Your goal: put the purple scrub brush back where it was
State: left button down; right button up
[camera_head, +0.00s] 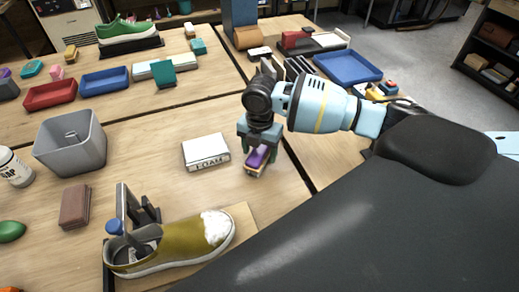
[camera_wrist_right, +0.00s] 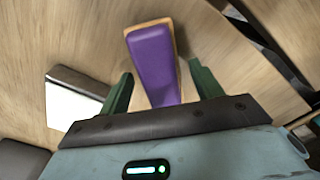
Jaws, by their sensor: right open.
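The purple scrub brush (camera_head: 258,159) lies on the wooden table, right of the white foam box and close to a dark seam. It has a purple top and a tan edge, and it shows large in the right wrist view (camera_wrist_right: 152,55). My right gripper (camera_head: 258,143) is over the brush from above. Its green fingers (camera_wrist_right: 160,80) are apart, one on each side of the brush, with gaps visible between. The gripper hides part of the brush in the head view. My left gripper is not in view.
The white foam box (camera_head: 206,152) is just left of the brush. An olive sneaker (camera_head: 175,244) with white foam on its toe sits in front. A grey bin (camera_head: 72,143) stands left. A blue tray (camera_head: 348,67) and several dark items are behind my arm.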

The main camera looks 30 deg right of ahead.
aim_at(260, 150)
jog(key=shift+r, duration=0.15)
notch_tip(260, 150, up, 12)
jog(key=shift+p, duration=0.4)
